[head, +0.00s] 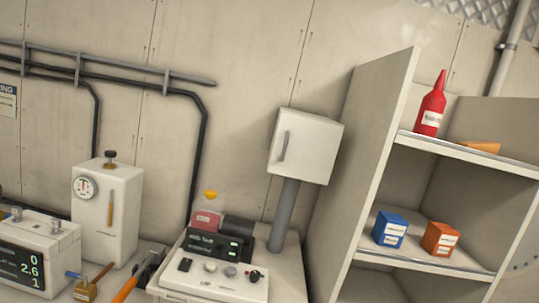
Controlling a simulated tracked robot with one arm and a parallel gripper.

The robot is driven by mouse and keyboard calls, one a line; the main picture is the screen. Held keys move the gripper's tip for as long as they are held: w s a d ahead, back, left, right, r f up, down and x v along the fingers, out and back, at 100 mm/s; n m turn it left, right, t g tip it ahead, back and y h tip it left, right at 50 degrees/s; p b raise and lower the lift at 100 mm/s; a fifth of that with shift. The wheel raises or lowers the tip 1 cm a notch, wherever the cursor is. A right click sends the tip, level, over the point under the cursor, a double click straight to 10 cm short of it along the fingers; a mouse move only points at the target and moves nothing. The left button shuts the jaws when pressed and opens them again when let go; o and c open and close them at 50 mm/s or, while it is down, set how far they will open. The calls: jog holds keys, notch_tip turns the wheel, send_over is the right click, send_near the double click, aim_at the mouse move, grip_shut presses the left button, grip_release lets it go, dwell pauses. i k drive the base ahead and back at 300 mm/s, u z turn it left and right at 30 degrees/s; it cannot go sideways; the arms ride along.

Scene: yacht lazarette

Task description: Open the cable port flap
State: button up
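A white box (304,147) stands on top of a grey post (284,215) in the middle of the head view. Its front has a flat panel with a vertical grey handle (283,146) near the left edge. The panel looks closed. It may be the cable port flap, but no label shows this. The picture is tilted, and the post leans with it. My gripper is not in view.
A control console (213,279) sits below the box, with a pink-liquid bottle (207,217) behind it. At left stand a gauge unit (106,212) and a display box (39,250). A shelf unit (363,165) rises close at right, holding a red bottle (431,104).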

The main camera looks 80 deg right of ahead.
aim_at(304, 149)
jog(key=z, duration=2.3)
jog(key=k, duration=1)
jog(key=u, duration=0.5)
jog(key=i, duration=1.3)
jog(key=z, duration=0.55)
